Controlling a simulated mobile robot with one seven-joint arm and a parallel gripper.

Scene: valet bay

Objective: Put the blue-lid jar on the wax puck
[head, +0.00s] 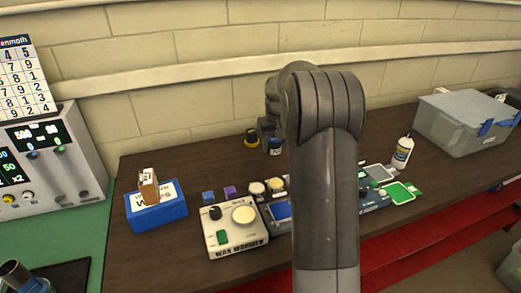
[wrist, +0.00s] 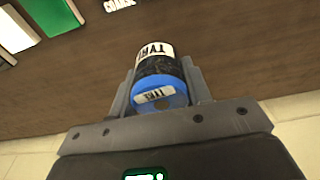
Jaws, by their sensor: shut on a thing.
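My gripper (wrist: 160,92) is shut on the blue-lid jar (wrist: 152,66), with one finger on each side. The jar is dark, with a white label reading TYRE and a bright blue lid facing the wrist camera. In the head view the jar (head: 276,147) shows below my gripper, near the back of the bench; I cannot tell whether it touches the bench. A round cream disc, seemingly the wax puck (head: 244,214), lies on the box marked WAX WARMER (head: 238,241), in front and to the left of the jar. My arm hides part of the bench.
Small blue (head: 208,197) and purple blocks and two pale-topped pots lie behind the warmer. A blue box (head: 157,213) is left; a white bottle (head: 403,150) and grey bin (head: 461,124) are right.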

